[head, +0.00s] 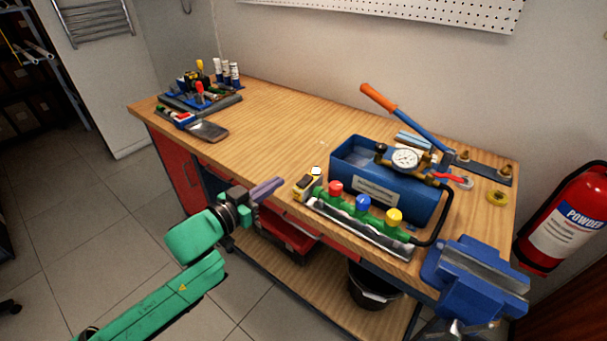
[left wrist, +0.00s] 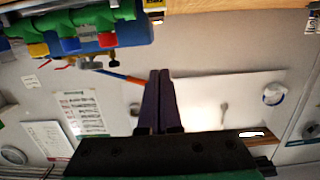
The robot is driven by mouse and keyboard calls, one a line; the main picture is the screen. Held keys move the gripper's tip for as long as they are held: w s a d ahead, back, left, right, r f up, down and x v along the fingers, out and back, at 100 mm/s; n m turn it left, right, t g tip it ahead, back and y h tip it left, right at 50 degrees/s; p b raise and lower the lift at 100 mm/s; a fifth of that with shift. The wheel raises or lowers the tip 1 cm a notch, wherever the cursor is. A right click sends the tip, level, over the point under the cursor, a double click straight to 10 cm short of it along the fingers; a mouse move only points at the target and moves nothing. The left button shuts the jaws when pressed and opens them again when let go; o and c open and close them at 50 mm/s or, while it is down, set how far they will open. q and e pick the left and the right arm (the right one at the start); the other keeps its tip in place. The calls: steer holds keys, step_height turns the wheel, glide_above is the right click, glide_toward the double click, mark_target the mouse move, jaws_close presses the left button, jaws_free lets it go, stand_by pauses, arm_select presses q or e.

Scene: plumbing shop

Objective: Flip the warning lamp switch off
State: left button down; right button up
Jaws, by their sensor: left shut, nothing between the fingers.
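A small yellow and black box (head: 303,187) with a pale cap sits at the workbench's front edge, left of the manifold. It may be the warning lamp switch, but its lever and position are too small to tell. Part of a yellow item with a label shows at the top of the left wrist view (left wrist: 154,5). My left gripper (head: 280,182) is in front of the bench edge, just left of the box and apart from it. Its purple fingers are shut and empty, also in the left wrist view (left wrist: 160,72). My right gripper is not in view.
A green manifold (head: 348,209) with red, blue and yellow knobs lies beside a blue test pump (head: 372,192) with a gauge. A blue vise (head: 475,275) is at the right corner. A fire extinguisher (head: 570,222) stands right. The bench's middle (head: 265,135) is clear.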

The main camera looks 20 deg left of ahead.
arm_select(q)
steer(key=p, duration=0.2)
glide_above(301, 184)
steer(key=shift+f, duration=0.5)
step_height(301, 184, down, 4)
steer(key=shift+a+f, duration=0.1)
steer(key=shift+f, duration=0.1)
